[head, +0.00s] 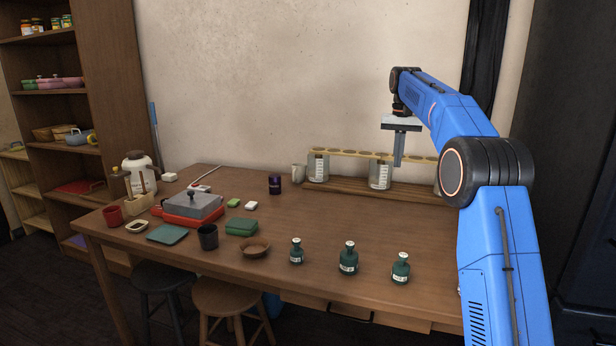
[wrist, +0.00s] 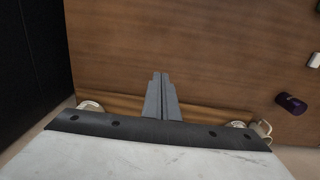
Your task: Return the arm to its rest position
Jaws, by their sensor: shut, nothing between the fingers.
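My blue arm (head: 445,110) reaches up from the right side of the head view and bends over the back right of the table. My gripper (head: 398,163) points down above the table, in front of the wooden rack. Its fingers are together with nothing between them. In the wrist view my gripper (wrist: 161,75) shows as two grey fingers side by side, over bare brown tabletop.
A wooden rack (head: 345,188) with glass jars stands close behind my gripper. Green bottles (head: 348,258) stand along the table's front. A dark purple cup (head: 275,185) and a grey-lidded red cooker (head: 192,207) are further left. The table's middle (head: 320,220) is clear.

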